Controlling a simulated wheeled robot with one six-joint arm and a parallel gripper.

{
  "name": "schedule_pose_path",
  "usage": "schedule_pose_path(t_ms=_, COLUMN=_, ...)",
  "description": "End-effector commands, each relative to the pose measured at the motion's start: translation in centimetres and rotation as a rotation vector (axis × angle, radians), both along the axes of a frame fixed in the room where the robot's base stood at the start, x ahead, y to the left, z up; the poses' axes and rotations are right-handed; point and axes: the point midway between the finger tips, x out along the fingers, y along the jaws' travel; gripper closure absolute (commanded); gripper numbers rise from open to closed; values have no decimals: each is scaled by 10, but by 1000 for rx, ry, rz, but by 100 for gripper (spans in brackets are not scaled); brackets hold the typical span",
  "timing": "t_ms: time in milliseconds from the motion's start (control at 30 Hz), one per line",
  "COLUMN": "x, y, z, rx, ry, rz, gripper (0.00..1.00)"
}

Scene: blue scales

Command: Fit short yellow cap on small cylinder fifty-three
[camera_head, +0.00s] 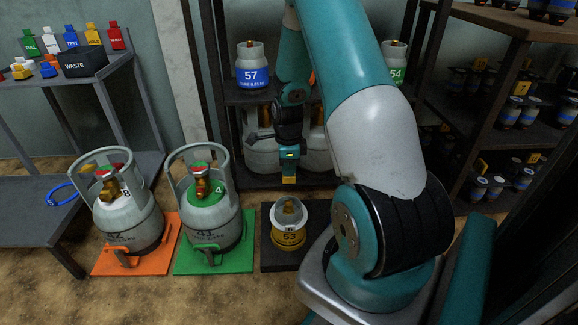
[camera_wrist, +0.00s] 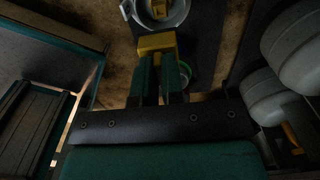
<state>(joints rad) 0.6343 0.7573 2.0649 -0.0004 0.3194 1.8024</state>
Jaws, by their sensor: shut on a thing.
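Small cylinder 53 (camera_head: 289,238), with a yellow band and a pale collar, stands upright on a black mat (camera_head: 268,262) in the head view. A yellow-brown valve shows inside its collar, which also shows at the top of the wrist view (camera_wrist: 179,18). My gripper (camera_head: 289,170) is shut on the short yellow cap (camera_head: 289,180), above and behind the cylinder in the head view. In the wrist view the yellow cap (camera_wrist: 156,43) sits at the fingertips (camera_wrist: 157,62), apart from the cylinder's valve in the picture. The cap's underside is hidden.
Two large grey cylinders stand on an orange mat (camera_head: 105,265) and a green mat (camera_head: 205,265) to the left. A shelf with cylinder 57 (camera_head: 252,75) and others is behind my gripper. A side table (camera_head: 130,120) holds coloured caps and a black waste bin (camera_head: 84,64).

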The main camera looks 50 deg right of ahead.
Motion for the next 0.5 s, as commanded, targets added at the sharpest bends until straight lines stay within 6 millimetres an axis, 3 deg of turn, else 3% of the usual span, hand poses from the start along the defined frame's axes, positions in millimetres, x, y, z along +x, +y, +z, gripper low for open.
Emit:
schedule_pose_path(t_ms=67, x=1, y=1, z=4, rx=1, ry=-1, rz=1, gripper=100)
schedule_pose_path(t_ms=500, x=0, y=0, z=-47, rx=1, ry=0, rz=1, gripper=100)
